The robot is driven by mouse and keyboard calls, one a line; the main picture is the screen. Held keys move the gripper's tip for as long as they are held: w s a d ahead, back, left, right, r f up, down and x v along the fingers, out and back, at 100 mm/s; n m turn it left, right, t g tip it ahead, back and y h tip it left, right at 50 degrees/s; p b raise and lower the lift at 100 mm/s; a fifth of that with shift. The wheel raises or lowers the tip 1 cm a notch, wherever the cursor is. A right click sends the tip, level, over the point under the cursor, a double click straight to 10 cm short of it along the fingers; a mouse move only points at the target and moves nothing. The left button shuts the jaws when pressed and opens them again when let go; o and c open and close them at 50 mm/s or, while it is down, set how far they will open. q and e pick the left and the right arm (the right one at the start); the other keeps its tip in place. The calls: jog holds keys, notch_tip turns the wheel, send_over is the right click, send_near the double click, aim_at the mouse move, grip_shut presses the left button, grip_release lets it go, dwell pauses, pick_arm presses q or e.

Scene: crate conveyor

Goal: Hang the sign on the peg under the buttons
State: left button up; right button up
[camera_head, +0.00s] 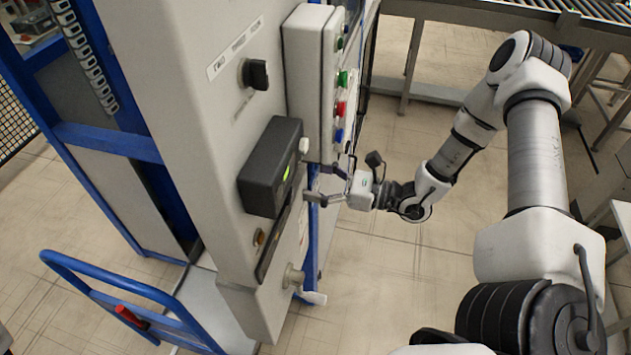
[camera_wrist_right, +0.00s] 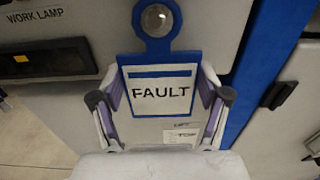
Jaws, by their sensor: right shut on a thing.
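The sign (camera_wrist_right: 160,92) reads FAULT on a white face with a blue border and has a blue ring on top. In the right wrist view it is upright between the two fingers of my right gripper (camera_wrist_right: 160,108), which is shut on its sides. A pale round thing shows through the ring's hole; I cannot tell whether it is the peg or whether it passes through. In the head view my right gripper (camera_head: 332,182) is beside the cabinet, below the button box (camera_head: 308,70) with its green, red and blue buttons. The sign is hard to make out there. My left gripper is out of view.
The grey cabinet (camera_head: 190,120) has a black rotary switch (camera_head: 257,74) and a dark display box (camera_head: 268,168) close to my right gripper. A blue cart handle (camera_head: 110,290) is at lower left. A roller conveyor (camera_head: 510,12) runs along the back. The floor right of the cabinet is clear.

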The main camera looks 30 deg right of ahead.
jog(key=shift+d, duration=0.1)
jog(key=o, duration=1.1)
jog(key=shift+r, duration=0.1)
notch_tip(320, 180, up, 9)
jog(key=shift+r, duration=0.4)
